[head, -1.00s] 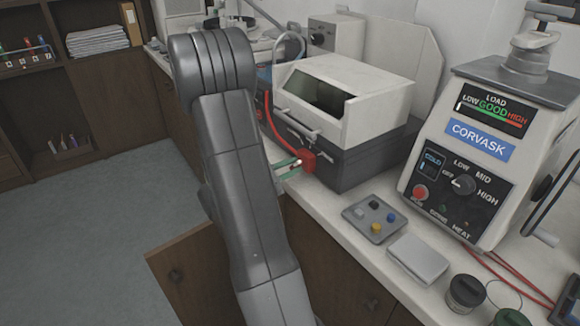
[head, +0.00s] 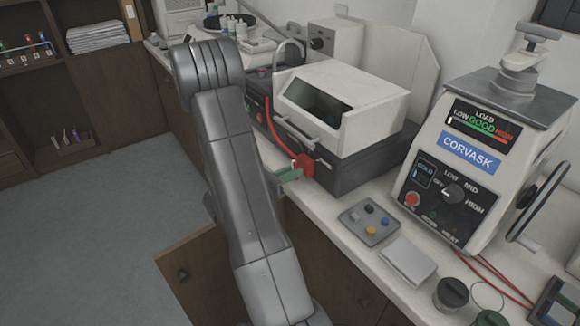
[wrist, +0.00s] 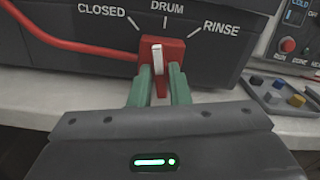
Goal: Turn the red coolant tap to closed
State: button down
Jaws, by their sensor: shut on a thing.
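The red coolant tap (wrist: 177,48) is on the dark front panel of a machine. Its white-marked lever (wrist: 157,58) stands nearly upright, pointing to DRUM, between the CLOSED label on the left and RINSE on the right. My gripper (wrist: 160,76) has its green fingers on both sides of the red lower part of the lever and is shut on it. In the head view the tap (head: 307,164) is at the machine's lower front corner, with my gripper (head: 290,174) against it, partly behind my arm.
A red hose (wrist: 80,45) runs into the tap from the left. A grey tray of small coloured blocks (head: 352,218) and a pale box (head: 408,260) lie on the counter to the right. The Corvask press (head: 440,190) stands further right.

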jog(key=n+p, duration=0.2)
jog(key=n, duration=0.1)
jog(key=shift+r+n, duration=0.15)
jog(key=shift+n, duration=0.15)
jog(key=shift+n+p, duration=1)
jog(key=shift+n, duration=0.2)
jog(key=shift+f, duration=0.2)
jog(key=c, duration=1.4)
grip_release()
jog(key=shift+o, duration=0.2)
jog(key=shift+a, duration=0.1)
jog(key=b+v, duration=0.1)
jog(key=v, duration=1.2)
jog(key=shift+s+a+b, duration=0.25)
jog(key=shift+s+b, duration=0.05)
jog(key=shift+b, duration=0.05)
jog(key=shift+d, duration=0.1)
